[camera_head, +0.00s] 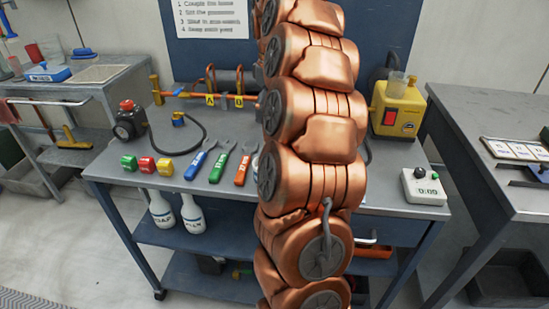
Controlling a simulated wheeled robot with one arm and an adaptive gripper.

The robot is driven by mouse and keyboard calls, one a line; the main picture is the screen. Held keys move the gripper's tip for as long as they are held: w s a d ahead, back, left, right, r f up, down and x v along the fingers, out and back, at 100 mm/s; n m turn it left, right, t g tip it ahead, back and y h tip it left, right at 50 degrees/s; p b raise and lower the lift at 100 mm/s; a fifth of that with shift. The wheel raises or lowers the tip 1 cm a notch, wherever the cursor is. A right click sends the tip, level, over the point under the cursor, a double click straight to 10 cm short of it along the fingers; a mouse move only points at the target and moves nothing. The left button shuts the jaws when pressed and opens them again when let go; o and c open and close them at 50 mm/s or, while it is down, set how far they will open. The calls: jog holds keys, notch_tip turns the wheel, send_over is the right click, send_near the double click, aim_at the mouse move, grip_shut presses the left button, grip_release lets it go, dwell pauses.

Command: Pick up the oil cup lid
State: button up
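A yellow pump unit (400,110) with a red switch stands at the back right of the workbench (225,185). A small translucent cup (397,85) sits on its top and looks like the oil cup. A small dark piece shows beside the cup's rim; I cannot tell whether it is the lid. No lid can be made out for certain elsewhere on the bench. My copper-coloured arm rises through the middle of the view and hides the centre of the bench. My gripper is not in view.
Red, green and yellow blocks (147,164), several coloured-handled wrenches (220,162), a hose and a red-topped black device (129,120) lie on the left. A timer box (423,187) stands at the front right. Side tables (500,170) flank the bench. Bottles (192,212) stand below.

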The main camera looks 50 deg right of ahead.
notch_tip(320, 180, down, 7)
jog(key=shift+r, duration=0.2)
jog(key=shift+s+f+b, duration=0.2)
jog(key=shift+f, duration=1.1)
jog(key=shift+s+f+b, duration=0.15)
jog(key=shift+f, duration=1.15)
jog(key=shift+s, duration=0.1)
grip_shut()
